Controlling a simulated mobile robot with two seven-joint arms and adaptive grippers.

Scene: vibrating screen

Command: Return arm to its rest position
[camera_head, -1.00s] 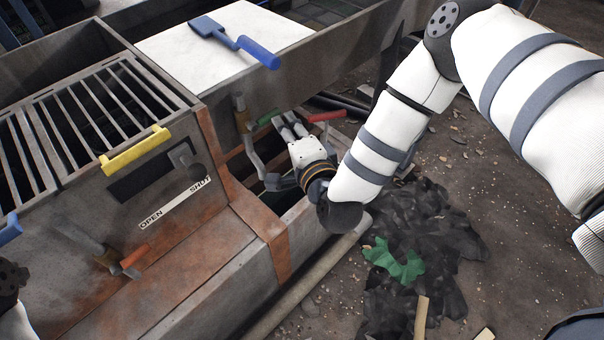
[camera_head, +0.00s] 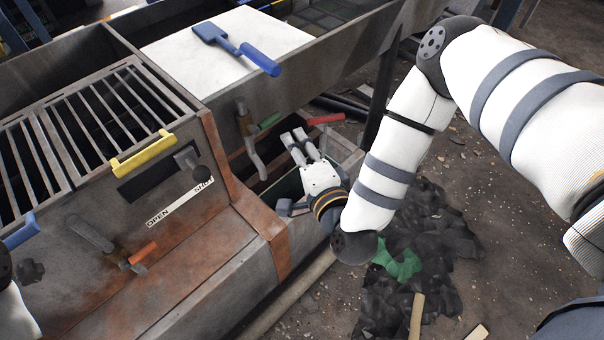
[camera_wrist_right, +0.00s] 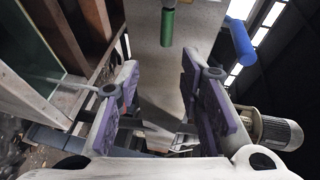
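My right arm (camera_head: 400,135) comes in from the right and reaches down toward the side of the machine. My right gripper (camera_head: 297,142) is in front of the machine's side, below a green-handled lever (camera_head: 268,121) and a red-handled lever (camera_head: 326,119). In the right wrist view the two purple-padded fingers of the gripper (camera_wrist_right: 160,103) stand wide apart with nothing between them. The green handle (camera_wrist_right: 167,27) shows beyond the fingers there. Only a piece of my left arm (camera_head: 16,316) shows at the left edge; its gripper is out of view.
The metal machine has a slotted grate (camera_head: 95,118), a yellow handle (camera_head: 143,153) and an orange-handled lever (camera_head: 142,253). Dark rubble (camera_head: 420,260) with a green scrap (camera_head: 402,265) covers the floor below my right arm.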

